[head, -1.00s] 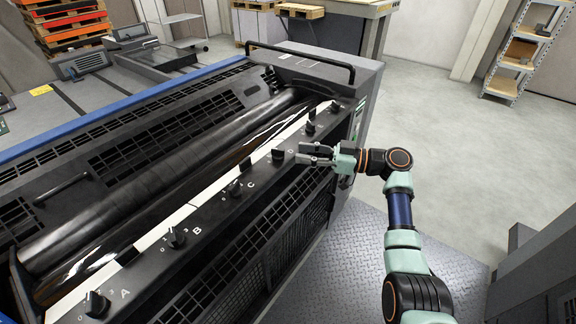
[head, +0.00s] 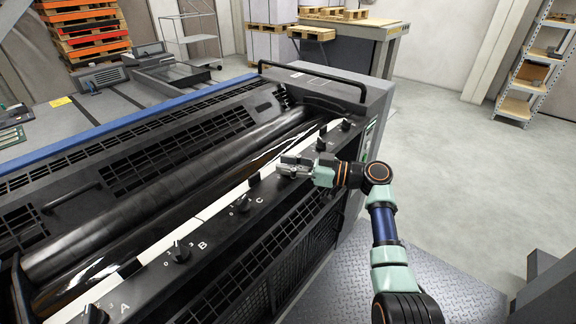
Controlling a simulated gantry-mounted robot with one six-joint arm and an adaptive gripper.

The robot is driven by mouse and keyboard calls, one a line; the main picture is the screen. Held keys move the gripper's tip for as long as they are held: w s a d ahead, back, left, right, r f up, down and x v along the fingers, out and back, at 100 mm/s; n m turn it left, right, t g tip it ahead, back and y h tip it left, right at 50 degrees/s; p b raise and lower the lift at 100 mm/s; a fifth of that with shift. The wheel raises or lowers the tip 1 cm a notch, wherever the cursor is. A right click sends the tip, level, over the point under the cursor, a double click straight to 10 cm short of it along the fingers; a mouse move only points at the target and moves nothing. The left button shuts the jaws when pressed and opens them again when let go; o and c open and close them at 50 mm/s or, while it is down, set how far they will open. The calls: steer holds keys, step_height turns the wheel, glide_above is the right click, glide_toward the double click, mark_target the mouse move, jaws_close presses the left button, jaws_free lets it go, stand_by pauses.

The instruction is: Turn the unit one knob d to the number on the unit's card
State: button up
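A row of black knobs runs along the dark front rail of the ink unit (head: 215,228). The knobs marked A (head: 95,315), B (head: 180,252) and C (head: 243,205) show, with small white numbers beside some of them. My gripper (head: 287,167) is over the rail just beyond C, where the fourth knob, d, stands in the row. The fingers cover that knob, so its pointer and numbers are hidden. Whether the fingers touch or grip it cannot be told. I cannot make out a card with a readable number.
Two more knobs stand beyond my gripper, a nearer one (head: 321,144) and a farther one (head: 346,124). Long dark rollers (head: 150,200) lie behind the rail. A black handle bar (head: 310,72) rises at the unit's far end. Open floor lies to the right.

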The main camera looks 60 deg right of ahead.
jaws_close()
steer(key=shift+m+h+p, duration=0.3)
steer(key=shift+h+p, duration=0.1)
steer(key=shift+p, duration=0.15)
steer(key=m+h+p, duration=0.2)
steer(key=h, duration=0.1)
steer(key=shift+a+r, duration=0.1)
steer(key=shift+r, duration=0.05)
steer(key=m+h+p, duration=0.2)
steer(key=h, duration=0.2)
steer(key=m+g+h+p, duration=0.1)
steer(key=m+h+p, duration=0.2)
steer(key=shift+r+g+h, duration=0.15)
steer(key=shift+g+h, duration=0.15)
steer(key=shift+h, duration=0.1)
steer(key=m+g+h+p, duration=0.1)
steer(key=p, duration=0.2)
steer(key=shift+h, duration=0.4)
steer(key=shift+f+m+g+h+p, duration=0.25)
steer(key=shift+m+g+h+p, duration=0.15)
steer(key=shift+m+h+p, duration=0.15)
steer(key=shift+f, duration=0.1)
